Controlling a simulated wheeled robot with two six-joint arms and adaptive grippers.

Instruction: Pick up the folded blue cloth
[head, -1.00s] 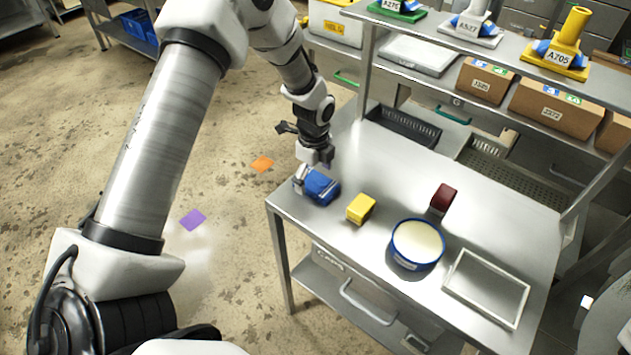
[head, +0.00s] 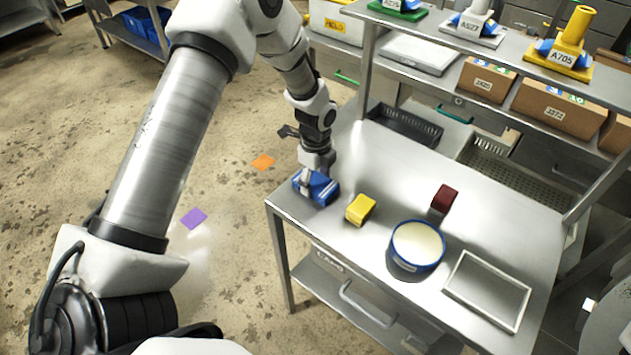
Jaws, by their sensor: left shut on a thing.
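The folded blue cloth (head: 325,194) lies at the near left corner of the steel table (head: 400,181). My left gripper (head: 311,184) points down over it from above and is shut on it, with a finger pressed across the cloth. The cloth appears to be still at the table surface; I cannot tell of any gap under it. The gripper partly hides the cloth's top. My right gripper is not in view.
A yellow block (head: 360,209) sits just right of the cloth. Farther right are a dark red block (head: 444,198), a round blue-rimmed tub (head: 417,246) and an empty frame tray (head: 487,290). A raised shelf (head: 455,43) with boxes runs along the back.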

